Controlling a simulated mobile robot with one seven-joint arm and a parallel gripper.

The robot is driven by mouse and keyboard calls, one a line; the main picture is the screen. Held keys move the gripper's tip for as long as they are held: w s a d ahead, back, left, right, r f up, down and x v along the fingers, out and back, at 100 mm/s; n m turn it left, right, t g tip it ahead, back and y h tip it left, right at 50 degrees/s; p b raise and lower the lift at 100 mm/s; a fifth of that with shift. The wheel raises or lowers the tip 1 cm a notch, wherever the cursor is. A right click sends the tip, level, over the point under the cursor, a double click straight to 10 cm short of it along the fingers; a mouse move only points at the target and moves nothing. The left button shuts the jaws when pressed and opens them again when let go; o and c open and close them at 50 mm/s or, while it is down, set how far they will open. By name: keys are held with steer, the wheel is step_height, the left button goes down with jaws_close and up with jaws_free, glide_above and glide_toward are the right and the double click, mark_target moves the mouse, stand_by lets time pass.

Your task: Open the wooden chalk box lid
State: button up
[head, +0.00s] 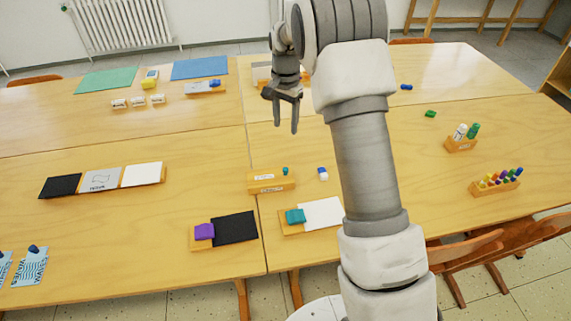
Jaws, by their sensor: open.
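A small wooden box (272,186) with white labels on its top and front stands on the near right table, close to the seam between the tables. It looks like the chalk box, and its top looks closed, but the labels are too small to read. A small teal piece (285,171) shows at its back edge. My gripper (286,118) is open and empty, with its fingers pointing down. In the picture it is above the box and slightly right of it, apart from it. Another wooden item (259,73) is partly hidden behind my arm.
A blue-and-white bottle (323,174) stands right of the box. A teal block on a wooden tray (290,229) with white paper lies in front. A purple block (204,231) and black sheet lie front left. A marker rack (495,186) stands at right. Bare tabletop lies left of the box.

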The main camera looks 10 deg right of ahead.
mark_target(285, 169)
step_height(285, 169, down, 17)
steer(key=shift+f+b, duration=0.1)
steer(key=shift+b, duration=0.2)
steer(key=shift+c, duration=0.4)
jaws_close()
steer(key=shift+a, duration=0.1)
stand_by(1.1)
